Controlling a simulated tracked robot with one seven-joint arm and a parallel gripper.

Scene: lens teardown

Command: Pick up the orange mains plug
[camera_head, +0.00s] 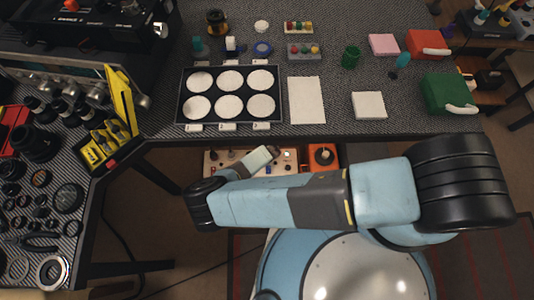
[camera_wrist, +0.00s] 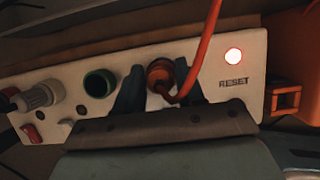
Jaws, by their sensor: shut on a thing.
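The orange mains plug (camera_wrist: 159,74) with its orange cable (camera_wrist: 207,45) shows in the wrist view, against a pale panel (camera_wrist: 126,66) under the table. My gripper (camera_wrist: 158,85) is shut on the plug, one dark finger on each side of it. The cable loops down from the plug and then runs up and out of view. I cannot tell whether the plug is still seated in the panel. In the head view the panel (camera_head: 215,160) shows below the table edge, and my arm hides the plug.
The panel carries a green round socket (camera_wrist: 99,83), a grey connector (camera_wrist: 38,96), red switches and a lit red lamp (camera_wrist: 233,56) marked RESET. An orange box (camera_head: 323,155) stands to its right. The table (camera_head: 340,130) overhangs just above.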

